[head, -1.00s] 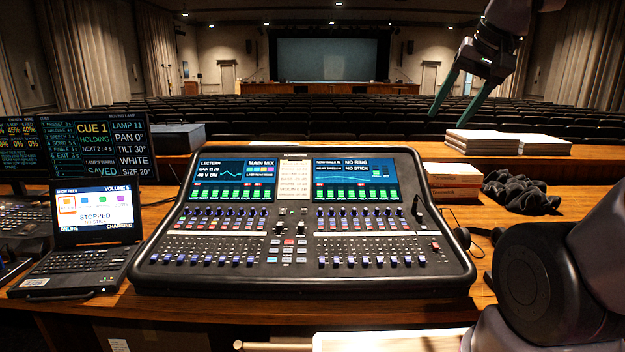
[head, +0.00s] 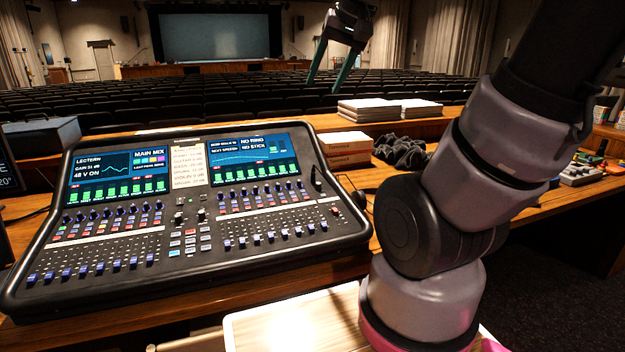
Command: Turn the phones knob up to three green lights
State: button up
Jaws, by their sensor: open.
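The mixing desk (head: 190,262) stands on the wooden table at left and centre in the head view. It has two lit screens, rows of small knobs, and faders with blue caps. Larger knobs (head: 180,217) sit in its middle section. I cannot tell which knob is the phones knob, and I can make out no row of lights that surely belongs to it. My gripper (head: 325,84) is open and empty, with two green fingers pointing down. It is raised beyond and above the desk's right half, apart from it, against the dark seats.
White boxes (head: 347,160) and a crumpled dark cloth (head: 402,152) lie right of the desk. Paper stacks (head: 370,109) sit on the ledge behind. A black rounded object (head: 359,199) lies at the desk's right edge. Small coloured items (head: 580,172) lie far right. My arm covers the right-centre.

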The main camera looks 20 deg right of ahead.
jog(key=w+d+f+g, duration=0.2)
jog(key=w+f, duration=0.1)
jog(key=w, duration=0.6)
jog(key=n+g+h, duration=0.2)
jog(key=n+g, duration=0.2)
send_over(318, 183)
notch_tip(318, 183, down, 23)
notch_tip(318, 183, down, 11)
jog(key=shift+w+d, duration=0.1)
jog(key=shift+c, duration=0.3)
grip_shut()
